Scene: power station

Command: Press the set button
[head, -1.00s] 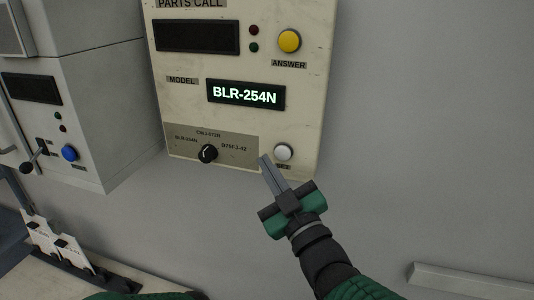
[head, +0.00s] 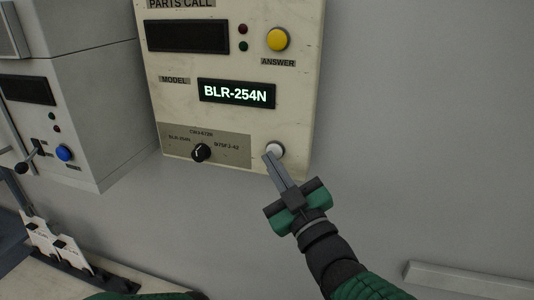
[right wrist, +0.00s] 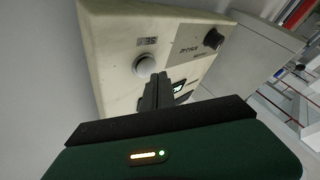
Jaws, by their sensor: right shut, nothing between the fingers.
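The set button is a round white button (head: 275,149) at the lower right of the cream parts call panel (head: 300,90). It also shows in the right wrist view (right wrist: 146,64), beside a small label. My right gripper (head: 268,157) is shut and empty. Its fingertips are at the lower left edge of the button in the head view and cover part of it. In the right wrist view the fingertips (right wrist: 158,76) appear just beside the button; I cannot tell whether they touch it. The label under the button is hidden in the head view. My left gripper is not in view.
A black model knob (head: 201,153) sits left of the button. A lit display (head: 237,93) reads BLR-254N. A yellow answer button (head: 277,40) is above. A grey box with a blue button (head: 64,153) stands at left.

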